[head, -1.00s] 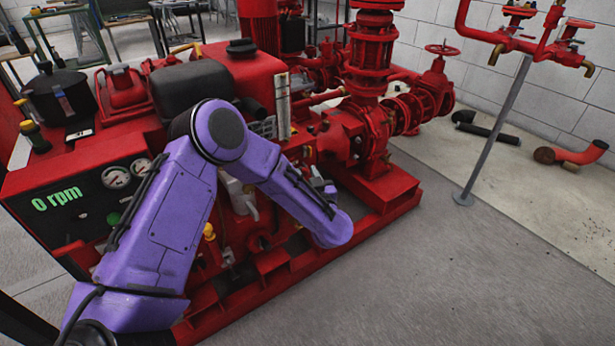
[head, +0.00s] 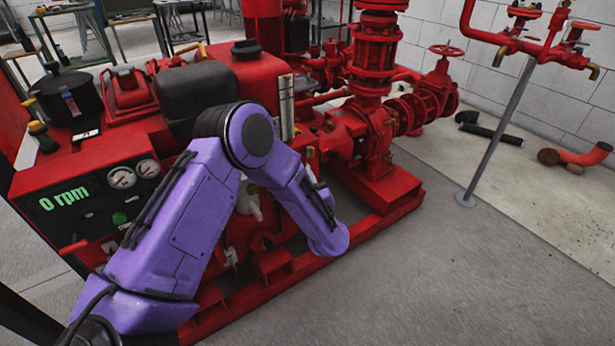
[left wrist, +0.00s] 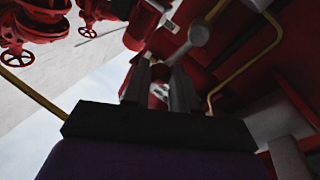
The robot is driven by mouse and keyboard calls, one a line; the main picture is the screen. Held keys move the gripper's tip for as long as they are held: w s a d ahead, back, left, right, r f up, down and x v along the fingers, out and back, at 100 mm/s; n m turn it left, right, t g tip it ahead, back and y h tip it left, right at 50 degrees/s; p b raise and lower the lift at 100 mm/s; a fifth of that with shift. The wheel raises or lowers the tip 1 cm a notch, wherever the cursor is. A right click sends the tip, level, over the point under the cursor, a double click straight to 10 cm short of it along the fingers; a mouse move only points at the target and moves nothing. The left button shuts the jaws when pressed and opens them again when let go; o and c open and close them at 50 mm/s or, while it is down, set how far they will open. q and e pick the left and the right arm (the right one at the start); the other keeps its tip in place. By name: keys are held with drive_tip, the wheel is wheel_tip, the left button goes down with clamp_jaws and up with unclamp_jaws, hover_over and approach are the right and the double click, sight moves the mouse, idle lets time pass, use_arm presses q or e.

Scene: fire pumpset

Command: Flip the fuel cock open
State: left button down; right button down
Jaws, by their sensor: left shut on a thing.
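The fuel cock (left wrist: 198,35) appears in the left wrist view as a small grey round piece with a short grey lever running down toward my fingertips. My left gripper (left wrist: 160,78) is shut on this lever, its two dark fingers standing close together. The exact contact is dark and hard to make out. In the head view my purple left arm reaches down over the near side of the red pumpset (head: 265,65), and its forearm hides the gripper and the cock. My right gripper is in neither view.
Thin yellow pipes (left wrist: 243,72) run near the gripper. The control panel (head: 95,195) reads 0 rpm. A black tank (head: 195,95) sits on top of the engine. Red valve piping (head: 425,95) stands behind.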

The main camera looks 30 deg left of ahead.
use_arm(q)
drive_tip(key=shift+s+a+n+y, duration=0.1)
drive_tip(key=shift+s+n+y, duration=0.25)
drive_tip(key=shift+n, duration=0.55)
drive_tip(key=shift+f, duration=0.1)
drive_tip(key=c, duration=0.9)
unclamp_jaws()
drive_tip(key=p+v, duration=0.1)
drive_tip(key=v, duration=0.9)
drive_tip(key=shift+s, duration=0.25)
